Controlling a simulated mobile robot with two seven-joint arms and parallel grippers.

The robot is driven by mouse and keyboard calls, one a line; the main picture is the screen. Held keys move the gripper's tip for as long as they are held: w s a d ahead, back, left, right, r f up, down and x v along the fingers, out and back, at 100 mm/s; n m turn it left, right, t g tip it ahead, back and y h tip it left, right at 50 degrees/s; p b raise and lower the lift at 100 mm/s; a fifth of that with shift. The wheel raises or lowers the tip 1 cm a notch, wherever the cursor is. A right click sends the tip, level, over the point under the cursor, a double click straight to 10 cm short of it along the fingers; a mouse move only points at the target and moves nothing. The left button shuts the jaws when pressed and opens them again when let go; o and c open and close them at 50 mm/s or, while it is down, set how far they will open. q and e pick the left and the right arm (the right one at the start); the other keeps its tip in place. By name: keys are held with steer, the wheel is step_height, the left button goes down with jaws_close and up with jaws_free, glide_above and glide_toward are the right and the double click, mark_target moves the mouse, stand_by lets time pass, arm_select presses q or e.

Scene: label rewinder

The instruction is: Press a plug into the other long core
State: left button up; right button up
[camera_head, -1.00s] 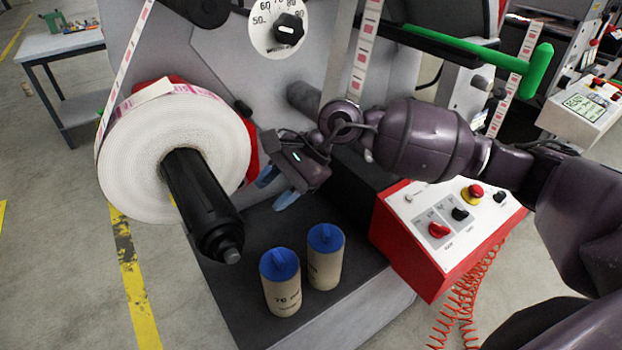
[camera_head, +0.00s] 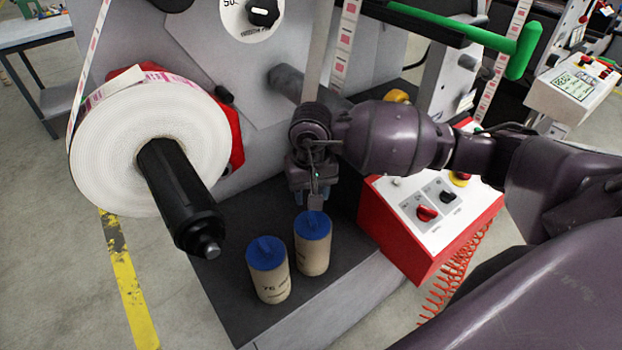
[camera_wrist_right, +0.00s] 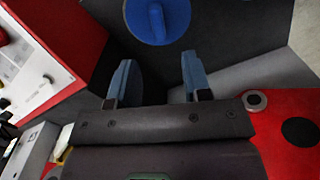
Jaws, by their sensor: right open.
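Two tan cardboard cores stand upright side by side on the dark machine base, the left core (camera_head: 272,287) and the right core (camera_head: 313,261). Each has a blue plug with a raised grip on top, the left plug (camera_head: 266,253) and the right plug (camera_head: 313,224). How deep the plugs sit is not clear. My right gripper (camera_head: 316,205) points down just behind the right plug and partly overlaps it in the head view. In the right wrist view its blue fingers (camera_wrist_right: 158,62) are apart and empty, with one blue plug (camera_wrist_right: 158,16) beyond them. My left gripper is not in view.
A large white label roll (camera_head: 125,150) sits on a black spindle (camera_head: 180,200) left of the cores. A red and white control box (camera_head: 440,215) with knobs stands close on the right. The dark base (camera_head: 225,250) is bare left of the cores.

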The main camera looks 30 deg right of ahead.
mark_target(311, 212)
steer(key=shift+f, duration=3.35)
jaws_close()
steer(key=shift+f, duration=0.1)
steer(key=shift+c, duration=0.4)
jaws_free()
steer(key=shift+o, duration=0.3)
